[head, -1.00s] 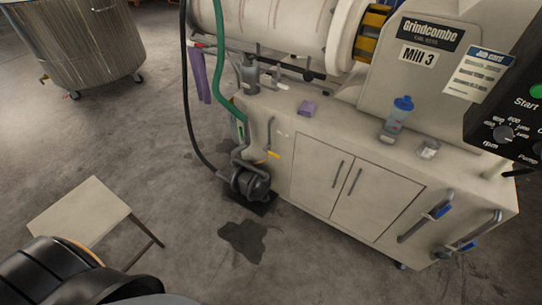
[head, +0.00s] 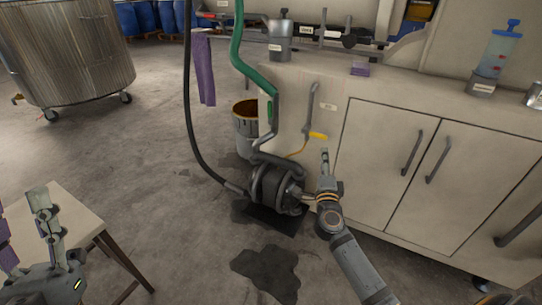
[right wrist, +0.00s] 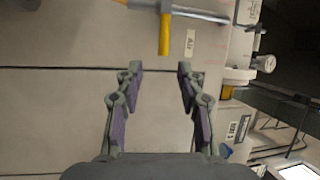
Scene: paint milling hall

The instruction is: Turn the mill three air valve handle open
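The yellow air valve handle (head: 318,136) is on the grey pipe at the left end of the mill cabinet front. In the right wrist view the handle (right wrist: 165,35) stands crosswise to its pipe, beside a label reading "AIR". My right gripper (head: 324,156) is just below the handle in the head view. In the right wrist view the gripper (right wrist: 160,70) is open and empty, with the handle beyond its fingertips, between their lines and apart from them. My left gripper (head: 22,225) is at the lower left by the stool, its fingers apart and empty.
A pump (head: 275,187) with a black hose and a green hose (head: 238,50) stands on the floor left of the cabinet (head: 385,140). A bucket (head: 245,125) is behind it. A dark puddle (head: 265,272) lies in front. A stool (head: 75,215) is at left.

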